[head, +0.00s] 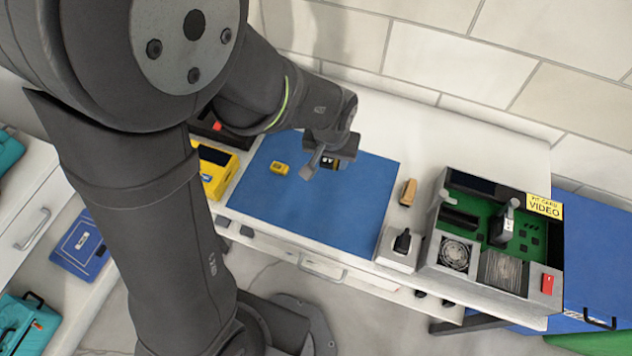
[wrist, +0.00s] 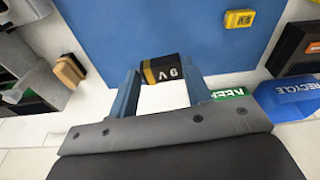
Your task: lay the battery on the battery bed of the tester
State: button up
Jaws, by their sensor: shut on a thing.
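My gripper (head: 325,164) is shut on a black battery with a gold band and "9V" lettering. The battery (wrist: 163,69) sits between the two blue-grey fingers in the wrist view. In the head view the battery (head: 331,164) shows partly behind a finger, over the back part of the blue mat.
The blue mat (head: 310,215) is mostly clear. A yellow case (head: 215,180) stands at its left, a tan-topped block (head: 408,192) and an open computer case (head: 462,205) at its right. A green KEEP label (wrist: 230,93) and blue RECYCLE bin (wrist: 290,100) show beside my gripper.

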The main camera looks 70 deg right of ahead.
jog(key=s+a+m, duration=0.1)
jog(key=s+a, duration=0.1)
jog(key=s, duration=0.4)
send_over(320, 174)
jog(key=f, duration=0.7)
jog(key=shift+a+f, duration=0.25)
jog(key=shift+f, duration=2.05)
jog(key=shift+f, duration=0.1)
jog(key=o, duration=1)
jog(key=r, duration=0.3)
jog(key=a+r, duration=0.1)
jog(key=r, duration=0.7)
jog(key=shift+a+r, duration=0.15)
jog(key=shift+a, duration=0.15)
jog(key=shift+a+r, duration=0.1)
jog(key=shift+r, duration=0.3)
jog(key=c, duration=0.4)
